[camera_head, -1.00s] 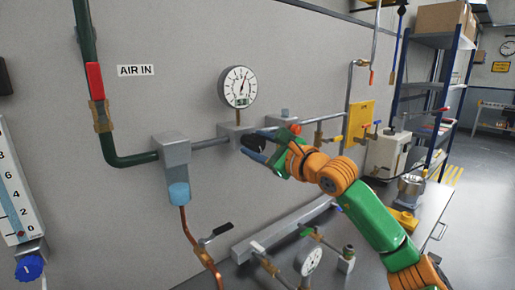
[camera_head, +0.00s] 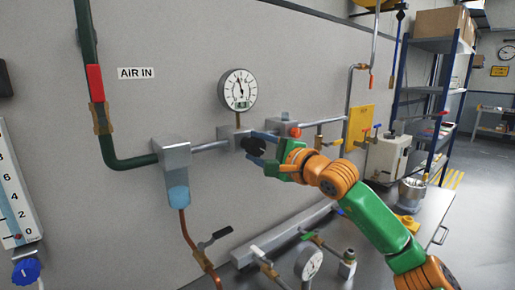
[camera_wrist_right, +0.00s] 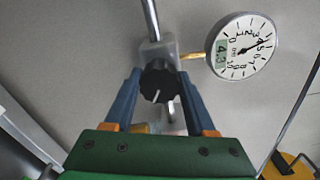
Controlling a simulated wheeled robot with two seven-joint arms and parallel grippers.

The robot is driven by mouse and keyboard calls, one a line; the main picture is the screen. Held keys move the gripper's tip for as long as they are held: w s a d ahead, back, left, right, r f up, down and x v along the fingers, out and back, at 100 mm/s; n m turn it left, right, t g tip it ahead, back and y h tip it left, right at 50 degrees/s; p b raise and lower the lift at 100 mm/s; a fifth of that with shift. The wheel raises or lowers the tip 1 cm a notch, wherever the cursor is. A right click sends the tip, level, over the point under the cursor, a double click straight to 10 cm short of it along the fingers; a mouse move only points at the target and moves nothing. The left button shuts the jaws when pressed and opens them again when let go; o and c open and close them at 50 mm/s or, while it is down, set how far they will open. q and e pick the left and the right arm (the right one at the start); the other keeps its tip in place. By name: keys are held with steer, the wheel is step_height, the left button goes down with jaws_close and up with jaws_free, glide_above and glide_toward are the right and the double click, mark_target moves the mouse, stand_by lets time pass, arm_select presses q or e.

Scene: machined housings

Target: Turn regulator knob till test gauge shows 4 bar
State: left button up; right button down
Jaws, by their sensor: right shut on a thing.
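The black regulator knob (camera_head: 252,146) sits on the front of a grey block in the wall pipe. In the wrist view the knob (camera_wrist_right: 159,82) has a white pointer line aimed down and slightly left. My right gripper (camera_head: 263,147) is shut on the knob, with one blue finger on each side of it. The round white gauge (camera_head: 238,90) stands above the block. In the wrist view the gauge (camera_wrist_right: 241,47) has its needle near 4 and a small green display that seems to read a little above 4; its last digit is unclear. My left gripper is out of view.
A filter bowl (camera_head: 178,195) and a red-handled valve (camera_head: 95,84) are on the piping to the left. A second gauge (camera_head: 308,263) lies among fittings on the bench below. A blue knob (camera_head: 26,271) is at the far left. A yellow plate (camera_head: 359,124) is to the right.

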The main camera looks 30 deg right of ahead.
stand_by(0.5)
steer(key=shift+c, duration=1.2)
jaws_free()
steer(key=s+b, duration=0.1)
steer(key=s+f+b, duration=0.1)
steer(key=shift+s+b, duration=0.2)
steer(key=shift+b, duration=0.2)
steer(key=s+b, duration=0.1)
steer(key=s, duration=0.1)
steer(key=s+r+b, duration=0.1)
steer(key=s, duration=0.1)
steer(key=shift+s+d, duration=0.2)
steer(key=shift+s, duration=0.2)
